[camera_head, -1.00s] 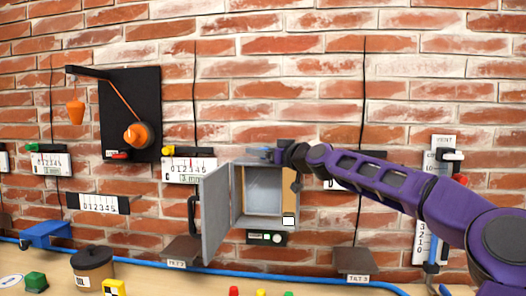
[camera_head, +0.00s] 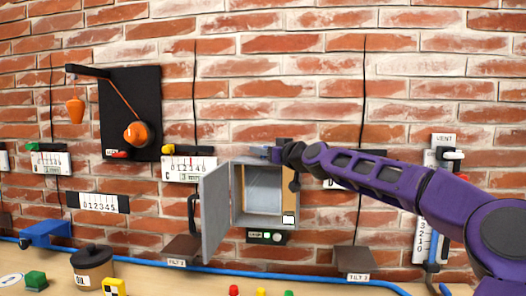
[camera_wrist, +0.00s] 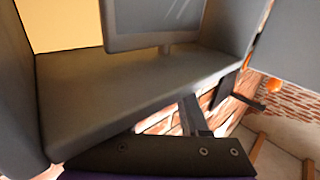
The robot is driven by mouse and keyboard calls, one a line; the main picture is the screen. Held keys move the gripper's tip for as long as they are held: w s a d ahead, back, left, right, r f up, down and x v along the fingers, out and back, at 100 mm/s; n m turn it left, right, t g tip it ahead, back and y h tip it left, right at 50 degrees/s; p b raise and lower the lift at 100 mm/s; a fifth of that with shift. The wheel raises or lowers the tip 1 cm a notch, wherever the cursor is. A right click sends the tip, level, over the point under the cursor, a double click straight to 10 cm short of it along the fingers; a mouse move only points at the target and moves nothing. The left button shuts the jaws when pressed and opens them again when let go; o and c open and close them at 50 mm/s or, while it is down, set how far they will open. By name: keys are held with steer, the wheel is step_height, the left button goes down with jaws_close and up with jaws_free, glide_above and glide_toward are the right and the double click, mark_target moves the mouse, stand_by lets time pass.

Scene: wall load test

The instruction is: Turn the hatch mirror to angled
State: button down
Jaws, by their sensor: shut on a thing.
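The hatch (camera_head: 236,212) is a grey box on the brick wall, with its door (camera_head: 214,212) swung open to the left. Inside, the grey hatch mirror (camera_head: 263,188) hangs in front of a tan back. In the wrist view the mirror (camera_wrist: 160,18) shows as a dark-framed plate on a short stem joined to the box's grey panel. My gripper (camera_head: 272,153) is at the top edge of the hatch, shut on a small part there, seemingly the mirror's knob. The held part is mostly hidden by the gripper. I cannot read the mirror's exact angle.
A small panel with a green light (camera_head: 266,237) is below the hatch. A black board with an orange pendulum (camera_head: 136,134) is at left, a vent scale (camera_head: 424,240) at right. A lidded oil pot (camera_head: 92,268) and coloured blocks stand on the bench below. My arm crosses from the right.

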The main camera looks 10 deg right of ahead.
steer(key=shift+h, duration=0.3)
steer(key=shift+a+r+m+t+h+p, duration=0.15)
steer(key=shift+m+t+h, duration=0.15)
steer(key=shift+m+h, duration=0.45)
steer(key=shift+d+m+t+h+p, duration=0.15)
steer(key=shift+m+t+h, duration=0.25)
steer(key=shift+h, duration=0.55)
steer(key=m+h+p, duration=0.1)
steer(key=h+p, duration=0.1)
steer(key=p, duration=0.1)
steer(key=shift+a+r+m, duration=0.15)
steer(key=shift+a+m, duration=0.1)
steer(key=shift+m, duration=0.1)
steer(key=m+h+p, duration=0.1)
steer(key=h+p, duration=0.2)
steer(key=shift+d+m+p, duration=0.1)
steer(key=shift+m+p, duration=0.2)
steer(key=shift+m, duration=0.1)
steer(key=shift+f+m+h+p, duration=0.2)
steer(key=shift+m+h+p, duration=0.3)
steer(key=shift+p, duration=0.45)
steer(key=shift+d+f+m+h+p, duration=0.15)
steer(key=shift+m+h+p, duration=0.15)
steer(key=shift+h+p, duration=0.35)
steer(key=shift+c, duration=2.2)
jaws_free()
